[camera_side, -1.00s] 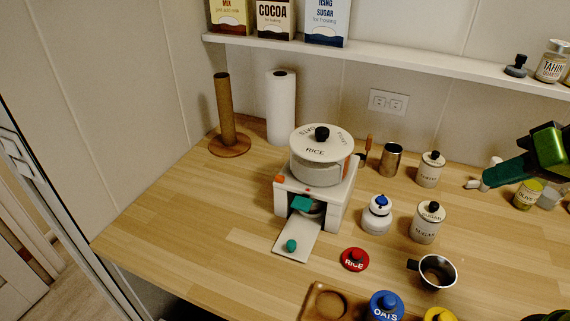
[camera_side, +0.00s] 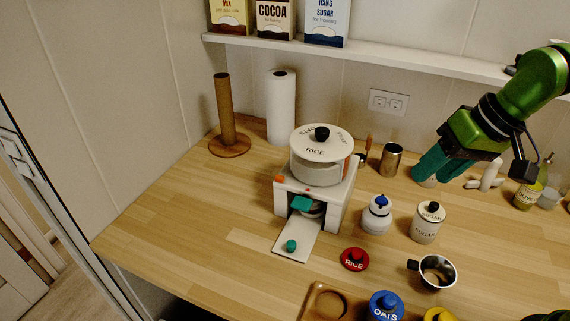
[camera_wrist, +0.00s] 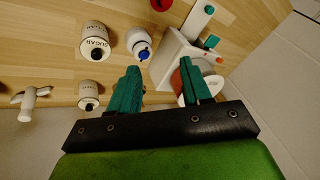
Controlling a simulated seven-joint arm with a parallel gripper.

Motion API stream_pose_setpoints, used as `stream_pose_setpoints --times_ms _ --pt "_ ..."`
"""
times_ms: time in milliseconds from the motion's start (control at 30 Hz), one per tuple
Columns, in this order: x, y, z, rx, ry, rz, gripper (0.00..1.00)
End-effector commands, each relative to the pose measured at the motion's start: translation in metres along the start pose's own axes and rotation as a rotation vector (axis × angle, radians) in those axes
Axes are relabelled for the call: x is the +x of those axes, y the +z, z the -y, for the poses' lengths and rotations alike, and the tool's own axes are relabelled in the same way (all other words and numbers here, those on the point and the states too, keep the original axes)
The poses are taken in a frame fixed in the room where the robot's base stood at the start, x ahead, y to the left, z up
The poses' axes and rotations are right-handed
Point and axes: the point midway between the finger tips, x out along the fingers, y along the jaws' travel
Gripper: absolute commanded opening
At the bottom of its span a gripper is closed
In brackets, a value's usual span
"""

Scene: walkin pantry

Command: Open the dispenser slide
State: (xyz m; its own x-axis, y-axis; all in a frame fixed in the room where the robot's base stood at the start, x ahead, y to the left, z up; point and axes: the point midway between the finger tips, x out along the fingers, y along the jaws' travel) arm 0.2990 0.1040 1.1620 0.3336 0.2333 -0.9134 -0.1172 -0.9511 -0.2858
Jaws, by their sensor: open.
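The dispenser (camera_side: 340,204) is a white stand under a round white drum marked RICE, with a black-knobbed lid. A teal tab (camera_side: 300,203) sits at its front opening, beside a small orange tab (camera_side: 280,179). A flat white plate with a teal knob (camera_side: 291,245) extends from its base onto the counter. I cannot tell which teal part is the slide. In the wrist view the dispenser (camera_wrist: 176,48) is beyond my fingers, with the teal tab (camera_wrist: 212,41) on its side. My gripper (camera_side: 428,173) is open and empty, right of the dispenser and apart from it.
A white jar with blue knob (camera_side: 377,215), a sugar canister (camera_side: 428,224) and a metal cup (camera_side: 391,160) stand between the dispenser and my gripper's side.

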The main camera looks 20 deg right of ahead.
Motion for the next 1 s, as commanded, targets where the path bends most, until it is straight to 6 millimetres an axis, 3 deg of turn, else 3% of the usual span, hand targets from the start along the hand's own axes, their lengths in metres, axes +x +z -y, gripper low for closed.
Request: stream_pose_setpoints --times_ms 233,533,633,733,867,1000 --pt "0.058 -0.034 0.082 -0.001 0.094 0.183 0.48" --pt "0.135 -0.042 0.174 0.138 0.279 0.271 0.48" --pt "0.14 -0.047 0.19 0.223 0.317 0.257 0.48" --pt "0.128 -0.058 0.197 0.316 0.326 0.231 0.48" --pt "0.127 -0.053 0.194 0.388 0.354 0.238 0.48" --pt "0.141 -0.049 0.189 0.39 0.355 0.239 0.48"
